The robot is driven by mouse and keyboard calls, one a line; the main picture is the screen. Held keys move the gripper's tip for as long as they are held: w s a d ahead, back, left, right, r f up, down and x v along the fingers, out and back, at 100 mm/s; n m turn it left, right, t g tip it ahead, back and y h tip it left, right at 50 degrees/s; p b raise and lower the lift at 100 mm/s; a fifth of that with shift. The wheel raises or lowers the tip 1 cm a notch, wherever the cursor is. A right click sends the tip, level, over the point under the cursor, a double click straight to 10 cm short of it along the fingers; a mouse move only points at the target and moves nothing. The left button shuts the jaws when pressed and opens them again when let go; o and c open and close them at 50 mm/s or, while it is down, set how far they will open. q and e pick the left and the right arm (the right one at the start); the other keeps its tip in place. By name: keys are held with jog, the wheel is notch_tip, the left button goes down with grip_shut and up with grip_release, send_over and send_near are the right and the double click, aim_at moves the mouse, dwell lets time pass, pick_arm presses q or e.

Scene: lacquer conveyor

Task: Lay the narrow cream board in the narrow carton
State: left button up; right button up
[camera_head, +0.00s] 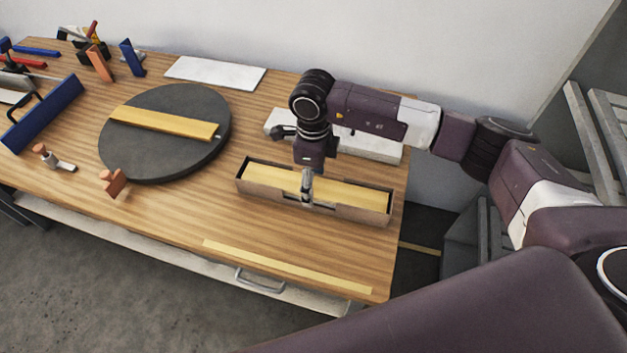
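The narrow carton (220,184) is a long, open brown-grey box near the right end of the wooden table. A long cream-yellow board (262,187) lies lengthwise inside its walls. My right gripper (306,200) points down at the middle of the carton, its fingertips at the board and the near wall. The fingers overlap, so I cannot tell whether they are open, shut or gripping the board. Another yellow board (165,122) lies on a dark round turntable (160,165) to the left. My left gripper is not in view.
A thin yellow strip (285,267) lies along the table's front edge. A white block (385,150) stands behind the carton, and a white sheet (215,74) lies at the back. Blue and orange tools (98,64) crowd the left. Bare wood (190,215) lies in front of the turntable.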

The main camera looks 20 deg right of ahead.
jog(key=shift+r, duration=0.2)
notch_tip(320, 180, up, 12)
jog(key=shift+f, duration=0.2)
dwell(0.7)
